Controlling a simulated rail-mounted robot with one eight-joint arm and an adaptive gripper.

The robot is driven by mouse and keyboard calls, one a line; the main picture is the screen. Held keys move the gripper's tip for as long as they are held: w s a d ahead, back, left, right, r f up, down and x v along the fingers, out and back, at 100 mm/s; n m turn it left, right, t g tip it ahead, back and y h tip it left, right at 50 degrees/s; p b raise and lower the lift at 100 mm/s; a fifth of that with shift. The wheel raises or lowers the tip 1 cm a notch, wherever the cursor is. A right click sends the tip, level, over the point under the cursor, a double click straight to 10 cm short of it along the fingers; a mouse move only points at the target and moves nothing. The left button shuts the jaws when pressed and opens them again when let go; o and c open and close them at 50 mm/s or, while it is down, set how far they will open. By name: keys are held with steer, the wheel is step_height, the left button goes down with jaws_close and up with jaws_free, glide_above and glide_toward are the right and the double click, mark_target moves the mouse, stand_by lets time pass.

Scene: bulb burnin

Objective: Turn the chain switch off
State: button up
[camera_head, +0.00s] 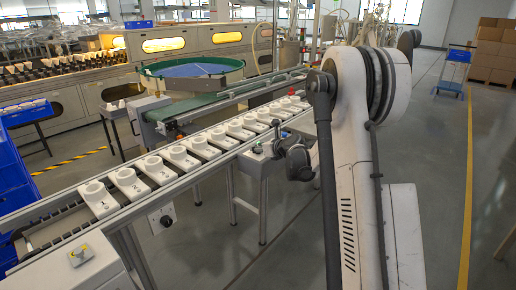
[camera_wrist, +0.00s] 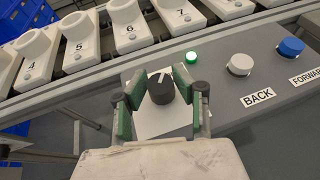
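A black rotary knob (camera_wrist: 161,90) with a white pointer mark sits on a white plate on a grey control panel in the wrist view. Its label, if any, is hidden. The pointer aims away from my gripper, slightly right. My gripper (camera_wrist: 160,76) has its two green-padded fingers on either side of the knob, with a small gap at each side; it is open. A green lamp (camera_wrist: 191,57) beside the knob is lit. In the head view my gripper (camera_head: 276,145) is at the grey control box (camera_head: 258,164) beside the chain conveyor; the knob is hard to make out there.
A white button (camera_wrist: 240,64) marked BACK and a blue button (camera_wrist: 290,46) marked FORWARD are right of the knob. Numbered white holders (camera_wrist: 128,27) line the conveyor behind the panel. Another black knob (camera_head: 163,219) is on the conveyor's side.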

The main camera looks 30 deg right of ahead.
jaws_close()
steer(key=shift+n+y, duration=0.3)
steer(key=shift+d+n+g+y, duration=0.15)
steer(key=shift+n+g+y, duration=0.15)
steer(key=shift+n+y, duration=0.55)
steer(key=n+g+y, duration=0.2)
steer(key=n+y, duration=0.2)
steer(key=shift+g+y, duration=0.25)
steer(key=shift+g, duration=0.15)
steer(key=n+g+y, duration=0.2)
steer(key=n+g, duration=0.1)
steer(key=n, duration=0.1)
steer(key=shift+y, duration=0.4)
steer(key=shift+n+g+y+p, duration=0.4)
steer(key=shift+n+g+y, duration=0.3)
steer(key=shift+n+g, duration=1.35)
steer(key=shift+g, duration=0.25)
